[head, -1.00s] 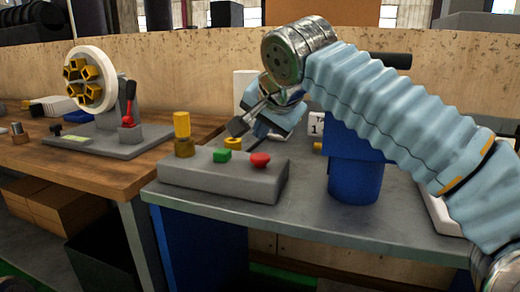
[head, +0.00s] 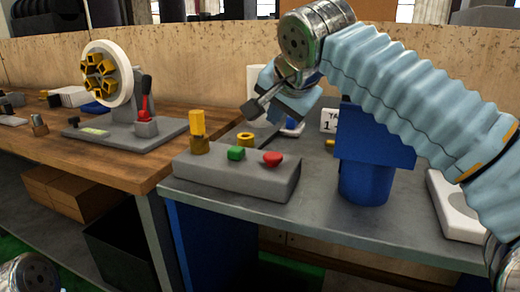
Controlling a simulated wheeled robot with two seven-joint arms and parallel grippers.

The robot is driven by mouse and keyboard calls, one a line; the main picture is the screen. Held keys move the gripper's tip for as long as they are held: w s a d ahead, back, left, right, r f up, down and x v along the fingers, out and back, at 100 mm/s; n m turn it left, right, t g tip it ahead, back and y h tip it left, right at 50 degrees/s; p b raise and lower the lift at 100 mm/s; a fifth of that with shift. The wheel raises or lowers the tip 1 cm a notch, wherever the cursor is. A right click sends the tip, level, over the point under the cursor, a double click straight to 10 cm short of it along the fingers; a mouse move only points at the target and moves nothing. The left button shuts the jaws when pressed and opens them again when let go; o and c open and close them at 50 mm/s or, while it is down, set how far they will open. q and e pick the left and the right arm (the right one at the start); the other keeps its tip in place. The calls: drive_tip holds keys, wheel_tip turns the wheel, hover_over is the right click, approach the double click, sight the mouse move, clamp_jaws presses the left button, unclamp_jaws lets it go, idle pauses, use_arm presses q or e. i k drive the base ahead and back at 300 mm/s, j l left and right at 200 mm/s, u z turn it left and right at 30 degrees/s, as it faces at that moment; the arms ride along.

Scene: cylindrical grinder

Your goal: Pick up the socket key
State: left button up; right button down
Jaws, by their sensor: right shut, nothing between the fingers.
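My right gripper (head: 251,109) is shut and empty. Its tips point down and left, above the back of the grey control box (head: 235,180). An upright yellow piece in a brass-coloured collar (head: 198,125) stands at the box's left end, apart from the gripper and left of it. A short yellow ring-like piece (head: 245,139) shows below the fingertips. I cannot tell for sure which thing is the socket key. My left gripper is out of view; only a metal joint of mine shows at the lower left.
The box also carries a green button (head: 236,153) and a red button (head: 272,158). A blue cylindrical stand (head: 364,183) is to the right on the grey table (head: 330,220). A white wheel with yellow sockets (head: 106,74) stands on the wooden bench (head: 90,163). The grey table's front is clear.

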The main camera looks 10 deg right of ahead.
sight(197, 119)
drive_tip(key=k, duration=1)
